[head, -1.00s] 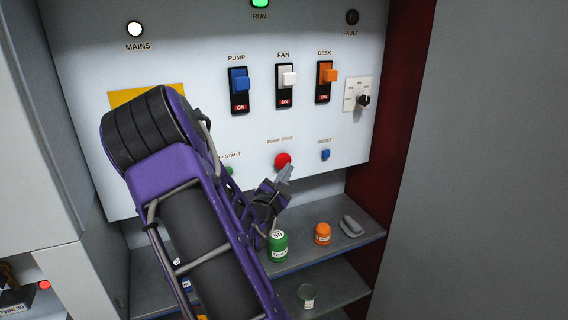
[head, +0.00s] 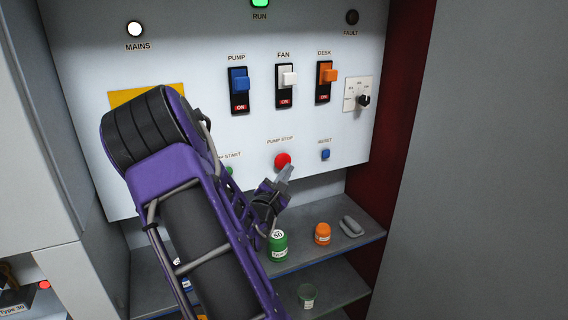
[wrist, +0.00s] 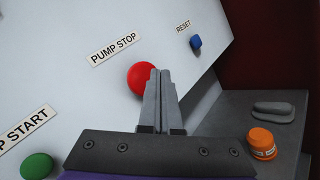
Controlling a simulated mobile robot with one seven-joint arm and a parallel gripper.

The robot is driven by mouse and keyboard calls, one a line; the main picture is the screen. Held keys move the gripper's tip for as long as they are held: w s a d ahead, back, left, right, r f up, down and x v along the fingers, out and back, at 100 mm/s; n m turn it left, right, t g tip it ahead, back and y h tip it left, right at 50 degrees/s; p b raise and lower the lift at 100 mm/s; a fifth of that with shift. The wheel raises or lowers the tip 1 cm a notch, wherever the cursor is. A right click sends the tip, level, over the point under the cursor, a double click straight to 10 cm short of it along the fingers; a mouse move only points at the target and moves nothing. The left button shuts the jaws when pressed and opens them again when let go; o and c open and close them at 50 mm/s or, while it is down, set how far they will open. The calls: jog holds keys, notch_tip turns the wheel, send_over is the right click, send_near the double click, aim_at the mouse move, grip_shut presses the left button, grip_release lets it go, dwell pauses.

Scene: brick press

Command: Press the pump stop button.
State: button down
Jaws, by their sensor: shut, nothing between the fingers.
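The pump stop button is a round red button (head: 282,159) on the white panel, under the label PUMP STOP. In the wrist view the red button (wrist: 140,78) is left of my fingertips, its right edge partly hidden by them. My gripper (head: 287,172) is shut and empty, its fingertips at the button's lower right in the head view. In the wrist view the shut fingers (wrist: 159,78) point up the panel. I cannot tell whether the tips touch the button.
The green pump start button (wrist: 37,166) is lower left and the blue reset button (head: 325,154) is to the right. Pump, fan and desk switches sit above. A shelf (head: 365,237) below holds a green jar (head: 278,246), an orange jar (head: 322,233) and a grey object (head: 351,226).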

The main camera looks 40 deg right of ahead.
jog(key=shift+w, duration=0.1)
jog(key=shift+w+d, duration=0.15)
jog(key=shift+w, duration=0.15)
jog(key=shift+w+d, duration=0.15)
jog(key=shift+w, duration=0.35)
dwell(0.8)
jog(key=shift+s+p, duration=0.15)
jog(key=shift+p, duration=0.15)
jog(key=shift+s+a, duration=0.3)
jog(key=shift+s, duration=0.45)
jog(key=shift+s+a+p, duration=0.2)
jog(key=shift+s+a, duration=0.05)
jog(key=shift+s, duration=0.55)
jog(key=shift+s+a+p, duration=0.2)
jog(key=shift+s+a, duration=0.05)
jog(key=shift+s, duration=0.55)
jog(key=shift+s+a+p, duration=0.2)
jog(key=shift+s+a, duration=0.05)
jog(key=shift+s, duration=0.55)
